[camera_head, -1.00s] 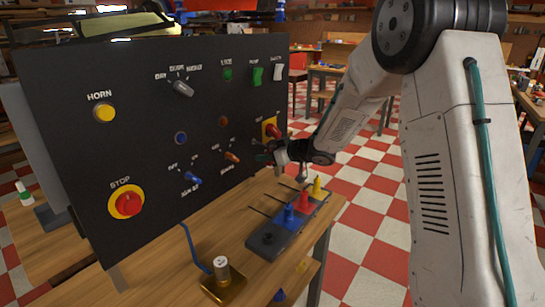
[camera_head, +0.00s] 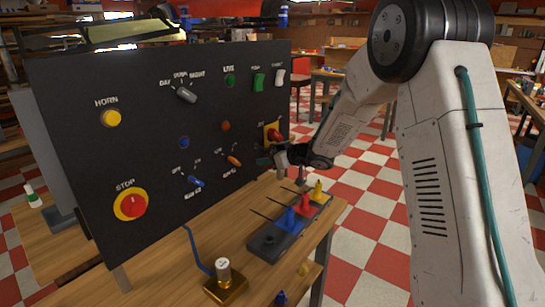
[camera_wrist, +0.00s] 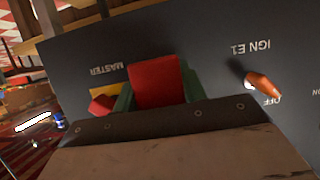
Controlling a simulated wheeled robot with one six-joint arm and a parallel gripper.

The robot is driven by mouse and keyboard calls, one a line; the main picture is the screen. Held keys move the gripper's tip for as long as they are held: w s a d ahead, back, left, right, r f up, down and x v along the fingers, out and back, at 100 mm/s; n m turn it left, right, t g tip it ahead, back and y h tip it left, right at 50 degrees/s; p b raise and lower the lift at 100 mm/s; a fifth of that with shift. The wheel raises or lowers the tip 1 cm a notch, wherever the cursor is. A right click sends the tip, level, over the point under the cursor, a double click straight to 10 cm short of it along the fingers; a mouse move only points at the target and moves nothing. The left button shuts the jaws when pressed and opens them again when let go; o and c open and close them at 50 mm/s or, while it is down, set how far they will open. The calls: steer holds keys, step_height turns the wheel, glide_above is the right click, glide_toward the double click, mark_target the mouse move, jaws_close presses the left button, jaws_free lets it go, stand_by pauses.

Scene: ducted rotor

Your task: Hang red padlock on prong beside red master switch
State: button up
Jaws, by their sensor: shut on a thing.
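My gripper (camera_head: 272,156) is at the right end of the black panel, just below the red master switch (camera_head: 275,135) on its yellow plate. In the wrist view, its green fingers (camera_wrist: 157,90) are shut on the red padlock (camera_wrist: 155,80), seen as a red block. The wrist view is upside down; the red master switch (camera_wrist: 101,104) shows there at left, partly hidden behind a finger and beside the MASTER label. I cannot make out the prong or the padlock's shackle. Whether the padlock touches the panel cannot be told.
The black panel (camera_head: 85,160) carries several switches and buttons, including an orange IGN E1 switch (camera_wrist: 262,83) near my gripper. Below, a dark rack (camera_head: 268,242) with blue, red and yellow pieces stands on the wooden bench. A brass-based post (camera_head: 224,285) stands at the front.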

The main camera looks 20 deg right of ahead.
steer(key=shift+w+a+f, duration=0.15)
steer(key=shift+a, duration=0.25)
steer(key=o, duration=1.1)
steer(key=shift+d, duration=0.15)
